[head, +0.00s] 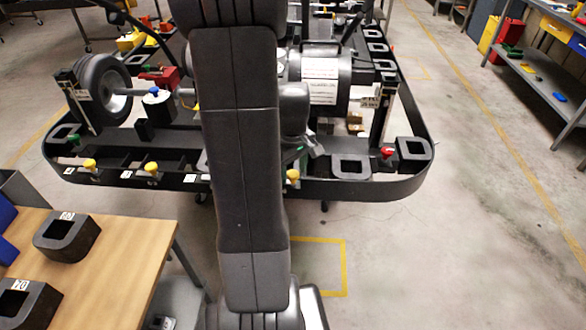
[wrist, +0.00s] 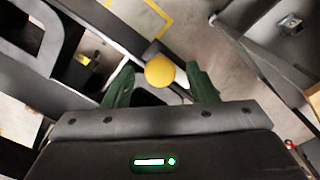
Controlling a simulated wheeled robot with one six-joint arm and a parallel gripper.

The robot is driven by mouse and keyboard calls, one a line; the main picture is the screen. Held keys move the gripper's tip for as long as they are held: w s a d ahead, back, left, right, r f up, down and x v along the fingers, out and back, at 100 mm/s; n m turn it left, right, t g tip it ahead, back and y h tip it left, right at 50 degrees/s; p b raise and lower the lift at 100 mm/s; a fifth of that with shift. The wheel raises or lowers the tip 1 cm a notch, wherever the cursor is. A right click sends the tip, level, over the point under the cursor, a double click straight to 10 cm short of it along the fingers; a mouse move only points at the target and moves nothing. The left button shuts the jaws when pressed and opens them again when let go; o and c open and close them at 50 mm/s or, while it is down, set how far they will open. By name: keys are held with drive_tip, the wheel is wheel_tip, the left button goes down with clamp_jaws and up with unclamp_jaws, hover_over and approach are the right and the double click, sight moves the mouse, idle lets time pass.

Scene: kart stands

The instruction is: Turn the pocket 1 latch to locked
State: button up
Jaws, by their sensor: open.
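A yellow latch knob (wrist: 160,71) shows in the wrist view between the two green fingers of my gripper (wrist: 161,76). The fingers stand apart on either side of it, and I cannot tell whether either touches it. In the head view, yellow knobs sit along the front rail of the kart stand: one at the left (head: 90,165), another beside it (head: 152,168), and one right of my arm (head: 293,176). The small white label plates are too small to read, so I cannot tell which latch is pocket 1's. My arm hides part of the rail and most of my gripper.
A wheel (head: 100,88) and a grey drum (head: 325,80) are on the stand. A red knob (head: 387,152) and a green knob (head: 74,139) sit at its ends. A wooden table (head: 125,250) stands at lower left. The floor (head: 470,220) on the right is clear.

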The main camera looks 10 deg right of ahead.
drive_tip(key=shift+c, duration=0.4)
drive_tip(key=c, duration=0.9)
drive_tip(key=shift+m, duration=0.3)
drive_tip(key=m, duration=0.3)
drive_tip(key=shift+m, duration=0.3)
drive_tip(key=m, duration=0.4)
drive_tip(key=shift+m+b, duration=0.3)
drive_tip(key=shift+b, duration=0.1)
drive_tip(key=m, duration=0.4)
drive_tip(key=shift+m, duration=2.5)
